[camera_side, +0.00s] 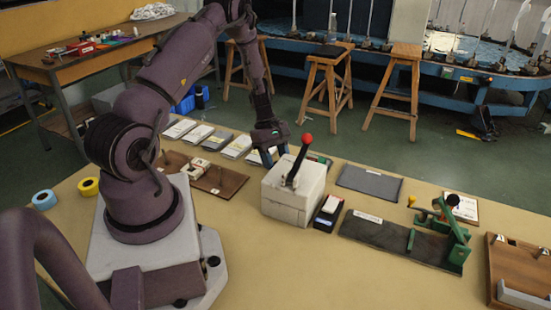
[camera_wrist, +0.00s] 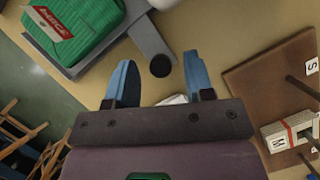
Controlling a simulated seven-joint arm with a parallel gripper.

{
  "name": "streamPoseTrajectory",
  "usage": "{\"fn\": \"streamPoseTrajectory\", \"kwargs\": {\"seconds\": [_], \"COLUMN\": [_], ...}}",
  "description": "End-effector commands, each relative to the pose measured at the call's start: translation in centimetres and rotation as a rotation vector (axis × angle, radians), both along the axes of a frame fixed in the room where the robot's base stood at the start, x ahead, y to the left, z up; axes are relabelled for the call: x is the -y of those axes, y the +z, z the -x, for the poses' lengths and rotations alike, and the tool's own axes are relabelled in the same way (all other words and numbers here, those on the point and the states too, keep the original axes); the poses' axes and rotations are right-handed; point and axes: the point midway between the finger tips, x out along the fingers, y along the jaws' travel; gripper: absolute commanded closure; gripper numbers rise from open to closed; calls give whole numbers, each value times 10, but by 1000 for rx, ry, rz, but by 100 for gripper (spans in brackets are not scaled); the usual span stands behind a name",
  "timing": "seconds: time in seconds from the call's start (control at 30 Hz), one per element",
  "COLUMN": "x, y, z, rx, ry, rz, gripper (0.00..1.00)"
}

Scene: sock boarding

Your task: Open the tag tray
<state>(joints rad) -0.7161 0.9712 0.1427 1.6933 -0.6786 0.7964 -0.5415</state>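My gripper (camera_side: 267,157) points down beside the left back of a white box (camera_side: 294,192) with a black lever and red knob. In the wrist view my gripper (camera_wrist: 160,80) has its two blue fingers wide apart, with nothing held between them. A small black tray-like holder (camera_side: 328,212) with a white and red top sits against the right of the white box. I cannot tell for sure which thing is the tag tray; none carries that name legibly. Part of the white box's far side is hidden in the side view.
Several packets (camera_side: 197,134) lie in a row behind a brown board (camera_side: 203,174) with pegs. A grey mat (camera_side: 369,183), a dark board (camera_side: 400,238) with a green clamp (camera_side: 457,240), and a wooden tray (camera_side: 505,272) are to the right.

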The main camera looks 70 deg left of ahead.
Motion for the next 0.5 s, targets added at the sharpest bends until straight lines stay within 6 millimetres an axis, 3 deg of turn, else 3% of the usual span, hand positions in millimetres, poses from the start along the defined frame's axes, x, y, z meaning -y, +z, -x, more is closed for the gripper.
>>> {"fn": "streamPoseTrajectory", "kwargs": {"seconds": [0.27,0.5], "x": [-3,-20], "y": [8,50], "z": [1,6], "rx": [1,3], "ry": [1,2], "rz": [-2,-4], "gripper": [52,52]}}
